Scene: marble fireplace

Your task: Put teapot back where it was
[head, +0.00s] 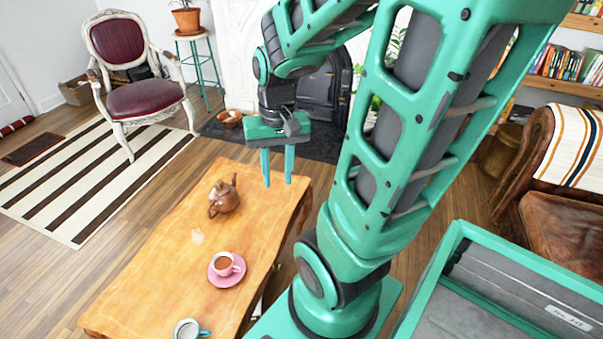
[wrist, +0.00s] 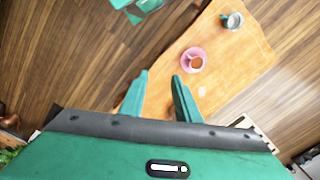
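The wrist view shows the open fingers (wrist: 161,82) over the table edge.
A pink saucer (head: 213,279) with a pink cup (head: 224,264) and a grey mug (head: 187,329) stand on the table's near part. A small pale thing (head: 197,237) lies between teapot and saucer. A red chair (head: 137,85) stands behind left. A leather armchair (head: 548,200) is at right.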

